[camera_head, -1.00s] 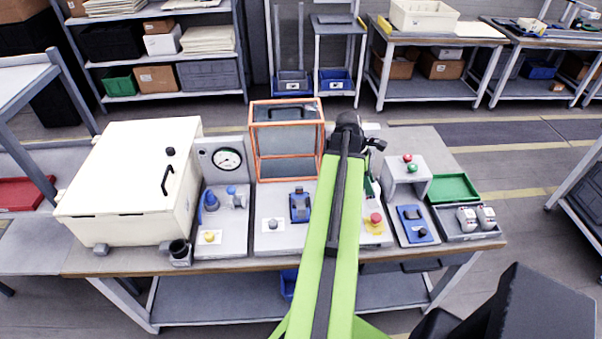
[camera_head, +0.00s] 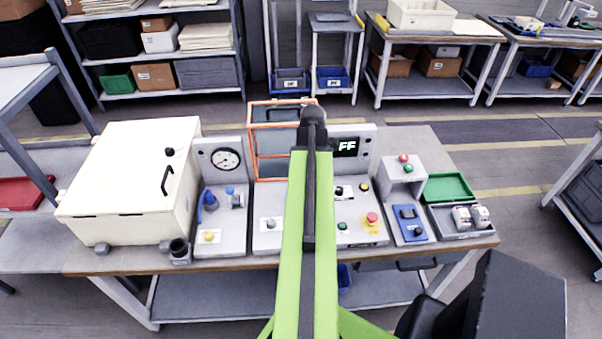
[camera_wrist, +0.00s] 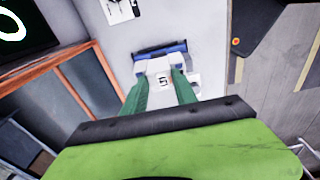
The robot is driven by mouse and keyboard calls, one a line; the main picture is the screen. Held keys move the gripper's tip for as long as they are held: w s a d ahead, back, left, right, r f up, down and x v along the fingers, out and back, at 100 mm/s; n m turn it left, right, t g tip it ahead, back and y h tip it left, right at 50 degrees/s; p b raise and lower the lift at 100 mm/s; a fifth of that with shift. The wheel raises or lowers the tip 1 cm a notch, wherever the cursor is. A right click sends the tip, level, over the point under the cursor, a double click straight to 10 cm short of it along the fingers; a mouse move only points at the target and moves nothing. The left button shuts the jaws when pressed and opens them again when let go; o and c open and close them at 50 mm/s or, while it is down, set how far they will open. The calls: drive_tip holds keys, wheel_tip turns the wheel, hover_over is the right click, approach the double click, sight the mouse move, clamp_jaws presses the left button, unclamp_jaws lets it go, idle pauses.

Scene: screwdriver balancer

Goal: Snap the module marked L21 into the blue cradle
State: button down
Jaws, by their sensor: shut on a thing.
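My gripper (camera_wrist: 160,80) has green fingers shut on a white module (camera_wrist: 160,66) in the wrist view. The module bears a small dark-lettered label, too small to read surely. Just beyond the module a blue part (camera_wrist: 160,48), apparently the blue cradle, stands on the pale panel. The module overlaps it in the picture; I cannot tell whether they touch. In the head view my arm hides the gripper, the held module and the cradle. Two more white modules (camera_head: 461,217) (camera_head: 480,216) stand in a grey tray (camera_head: 462,236) at the right.
A display reading FF (camera_head: 347,146), a red button (camera_head: 372,218), a blue plate with a handle (camera_head: 411,224) and an empty green tray (camera_head: 448,187) lie to the right. A cream box (camera_head: 125,185) fills the left side.

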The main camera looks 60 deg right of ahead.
drive_tip(key=shift+w+a+f+t+b, duration=0.2)
drive_tip(key=shift+w+a+t+b, duration=0.15)
drive_tip(key=shift+w, duration=0.2)
drive_tip(key=shift+w+a, duration=0.15)
drive_tip(key=shift+w, duration=0.05)
drive_tip(key=shift+f+b, duration=1.9)
drive_tip(key=shift+b, duration=0.05)
drive_tip(key=shift+s+f+b, duration=0.1)
drive_tip(key=shift+f+b, duration=0.55)
drive_tip(key=shift+b, duration=0.05)
drive_tip(key=shift+f, duration=0.15)
idle(0.4)
drive_tip(key=c, duration=0.9)
unclamp_jaws()
